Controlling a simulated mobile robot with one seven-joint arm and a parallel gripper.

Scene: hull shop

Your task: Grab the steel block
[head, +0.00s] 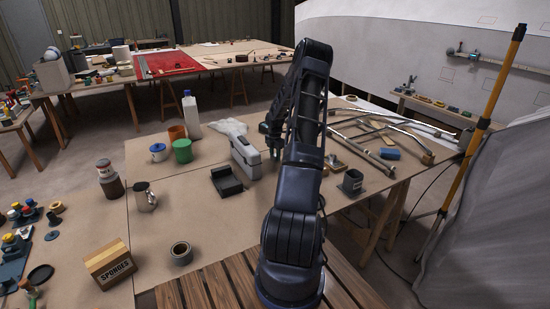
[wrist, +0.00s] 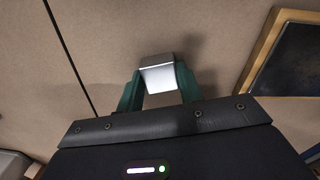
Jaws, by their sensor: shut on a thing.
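The steel block (wrist: 157,76) is a small, shiny grey-white block in the middle of the wrist view. My gripper (wrist: 158,88) has its two green fingers on either side of the block, shut on it. Brown table covering shows behind the block, with a soft shadow to its right. I cannot tell whether the block touches the table. In the head view my gripper (head: 268,143) is partly hidden by my arm, right of the grey case, and the block cannot be made out there.
A grey case (head: 245,158) and a black tray (head: 227,180) stand just left of my gripper. A wood-framed dark plate (wrist: 300,58) lies to the right in the wrist view. A sponge box (head: 110,264) and a tape roll (head: 181,253) are nearer. Table space around the mug (head: 144,197) is partly clear.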

